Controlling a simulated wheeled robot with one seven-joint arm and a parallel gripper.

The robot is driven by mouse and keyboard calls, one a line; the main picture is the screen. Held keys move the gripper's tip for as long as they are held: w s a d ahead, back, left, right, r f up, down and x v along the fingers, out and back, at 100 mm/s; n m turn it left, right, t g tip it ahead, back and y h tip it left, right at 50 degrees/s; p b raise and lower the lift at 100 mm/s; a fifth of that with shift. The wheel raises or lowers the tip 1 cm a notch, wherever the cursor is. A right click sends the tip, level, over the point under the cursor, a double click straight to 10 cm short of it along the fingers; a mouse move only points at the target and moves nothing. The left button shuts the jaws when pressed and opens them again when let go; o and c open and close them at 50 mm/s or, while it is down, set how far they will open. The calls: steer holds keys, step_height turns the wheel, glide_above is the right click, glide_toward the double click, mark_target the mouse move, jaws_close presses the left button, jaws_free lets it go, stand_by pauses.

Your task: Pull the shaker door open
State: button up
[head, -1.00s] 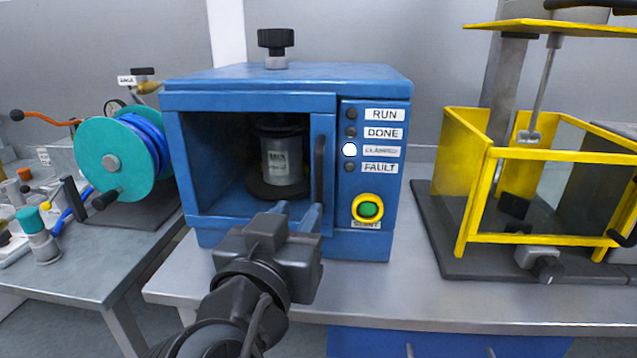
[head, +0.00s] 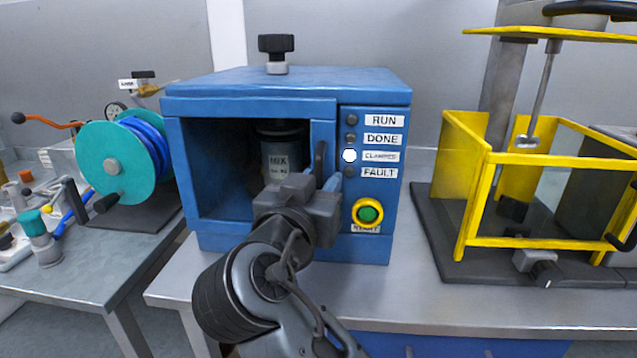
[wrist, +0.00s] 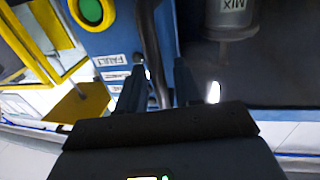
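The blue shaker (head: 290,82) stands on the bench, with a dark can marked MIX (head: 280,160) inside its front opening. The can's lower part also shows in the wrist view (wrist: 232,20). The black upright door handle (head: 320,158) is at the right side of the opening, beside the label panel. My gripper (head: 320,182) is at the handle's lower part, which it partly hides. In the wrist view the handle (wrist: 150,40) runs between the two parted fingers of my gripper (wrist: 161,75). Gaps show beside it, so the fingers do not look closed on it.
The panel has a green button in a yellow ring (head: 369,214) and a lit white lamp (head: 349,156). A teal reel (head: 112,165) stands left. The bench front (head: 420,300) is clear.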

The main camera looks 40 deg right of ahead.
steer(key=shift+c, duration=0.3)
jaws_close()
stand_by(0.3)
